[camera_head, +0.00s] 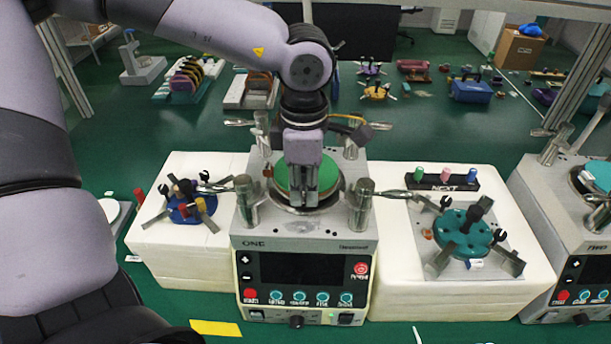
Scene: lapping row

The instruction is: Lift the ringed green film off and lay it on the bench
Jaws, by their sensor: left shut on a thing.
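The green film (281,177) is a round sheet on top of the lapping machine marked ONE (262,222), at the centre of the head view. A pale rim shows around its edge. My left gripper (303,199) points straight down over the film's front part and is shut on it. The fingers hide the middle of the film, and I cannot tell whether it is raised off the plate. My right gripper is not in view. The green bench (455,333) shows in front of the machine.
Metal posts (361,203) stand around the plate, close to my gripper. White blocks flank the machine, one bearing a blue fixture (190,207), the other a teal fixture (462,243) and a NEXT rack (443,187). A yellow strip (215,328) lies in front.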

